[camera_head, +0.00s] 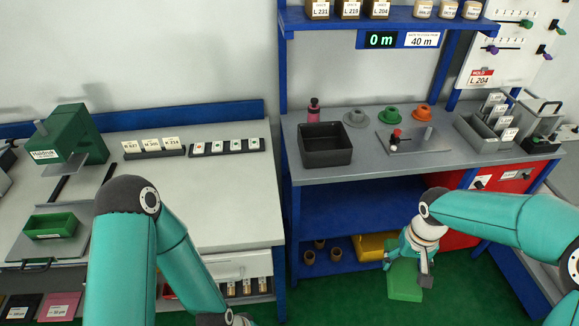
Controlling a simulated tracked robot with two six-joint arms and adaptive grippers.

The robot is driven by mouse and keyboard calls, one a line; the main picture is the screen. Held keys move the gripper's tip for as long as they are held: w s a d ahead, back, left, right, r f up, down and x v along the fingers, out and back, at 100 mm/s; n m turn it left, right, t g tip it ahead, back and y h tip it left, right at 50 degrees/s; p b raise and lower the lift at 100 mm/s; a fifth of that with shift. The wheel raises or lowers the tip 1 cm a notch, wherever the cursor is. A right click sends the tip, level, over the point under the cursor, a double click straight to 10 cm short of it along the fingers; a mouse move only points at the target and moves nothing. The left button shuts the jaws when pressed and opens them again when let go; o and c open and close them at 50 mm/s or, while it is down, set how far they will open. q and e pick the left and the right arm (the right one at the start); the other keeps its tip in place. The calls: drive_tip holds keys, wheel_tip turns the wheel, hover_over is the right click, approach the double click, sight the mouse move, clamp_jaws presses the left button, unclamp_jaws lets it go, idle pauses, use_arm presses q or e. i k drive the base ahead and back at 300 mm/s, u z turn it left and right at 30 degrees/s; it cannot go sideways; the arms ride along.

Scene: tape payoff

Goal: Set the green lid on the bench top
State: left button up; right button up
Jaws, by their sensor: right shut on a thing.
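The green lid (404,283) is a flat, green, roughly rectangular piece. My right gripper (424,270) is shut on it and holds it low, in front of the bench and below the level of its top. The fingers partly cover the lid. The grey bench top (378,172) is on the right, above and behind the gripper.
On the bench stand a black bin (326,158), a pink bottle (314,108), grey, green (391,114) and orange flanged pieces, a plate with small parts (408,145) and a grey rack (484,140). Free surface lies along the front edge. A yellow box (370,247) sits below.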

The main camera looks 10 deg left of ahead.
sight(244, 192)
drive_tip(key=z, duration=0.6)
drive_tip(key=i, duration=0.35)
drive_tip(key=u, duration=2.4)
drive_tip(key=i, duration=0.5)
drive_tip(key=z, duration=0.15)
